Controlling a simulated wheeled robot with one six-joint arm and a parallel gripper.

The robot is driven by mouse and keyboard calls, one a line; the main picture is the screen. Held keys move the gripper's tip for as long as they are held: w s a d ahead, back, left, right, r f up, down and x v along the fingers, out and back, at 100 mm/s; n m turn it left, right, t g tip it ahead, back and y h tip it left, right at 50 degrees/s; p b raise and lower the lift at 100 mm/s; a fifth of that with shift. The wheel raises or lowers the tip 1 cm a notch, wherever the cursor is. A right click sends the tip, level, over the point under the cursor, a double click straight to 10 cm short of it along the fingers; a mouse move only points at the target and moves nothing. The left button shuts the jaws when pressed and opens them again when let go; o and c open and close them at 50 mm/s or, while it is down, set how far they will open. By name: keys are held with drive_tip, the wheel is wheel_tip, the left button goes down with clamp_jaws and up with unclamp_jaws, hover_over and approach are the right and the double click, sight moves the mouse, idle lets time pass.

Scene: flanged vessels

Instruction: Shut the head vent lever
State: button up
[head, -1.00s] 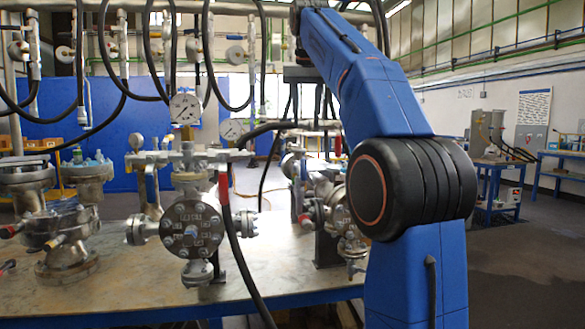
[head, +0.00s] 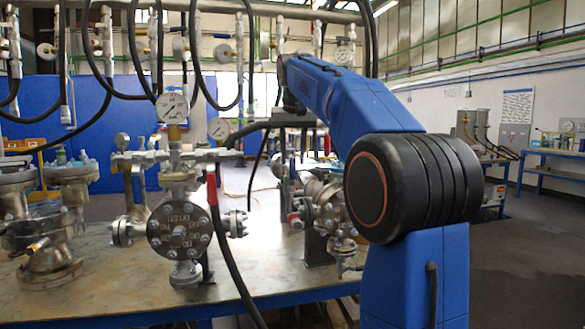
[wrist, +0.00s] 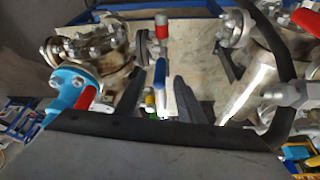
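In the wrist view a blue-handled lever (wrist: 160,73) stands between the two dark fingers of my gripper (wrist: 158,97). The fingers are apart, with a gap on each side of the lever, and no contact shows. Which lever is the head vent lever, I cannot tell for sure. In the head view a blue handle (head: 292,166) shows on the right flanged vessel (head: 328,203). The front vessel (head: 180,233) carries another blue handle (head: 137,184) on its left and a red handle (head: 212,187) on its right. In the head view the fingertips cannot be made out.
In the wrist view a red-capped fitting (wrist: 160,20) is beyond the lever, and a flanged vessel (wrist: 105,50) is at left. A black hose (head: 230,245) hangs in front of the bench (head: 105,292). Pressure gauges (head: 172,107) and overhead hoses crowd the space above.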

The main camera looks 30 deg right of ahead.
sight(292, 175)
drive_tip(key=shift+x, duration=2.2)
clamp_jaws()
